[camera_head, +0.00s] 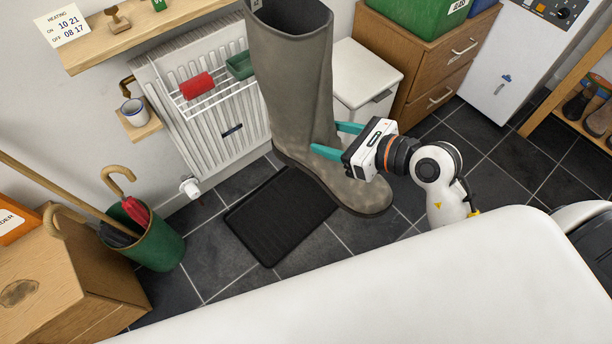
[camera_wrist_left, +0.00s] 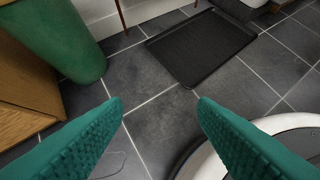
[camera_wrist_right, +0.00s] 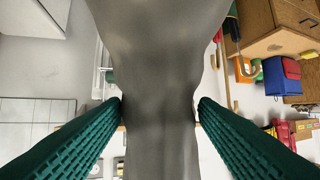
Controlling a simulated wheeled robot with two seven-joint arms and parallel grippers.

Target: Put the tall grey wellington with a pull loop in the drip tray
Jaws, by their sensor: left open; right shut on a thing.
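The tall grey wellington (camera_head: 295,75) is upright in the head view, its toe pointing toward the lower right. My right gripper (camera_head: 328,140) is shut on its shaft near the ankle; the wellington's shaft (camera_wrist_right: 155,90) fills the space between the fingers in the right wrist view. A pull loop is at most partly visible at the top edge of the head view. The black drip tray (camera_head: 280,213) lies on the floor below and left of the boot's toe; it also shows in the left wrist view (camera_wrist_left: 200,45). My left gripper (camera_wrist_left: 160,102) is open and empty, seen only in its wrist view.
A green umbrella stand (camera_head: 150,240) stands left of the tray, beside a wooden cabinet (camera_head: 75,275). A white radiator (camera_head: 215,130) with a rack is on the wall behind. A white stool-like box (camera_head: 370,75) and wooden drawers (camera_head: 430,60) stand behind the boot.

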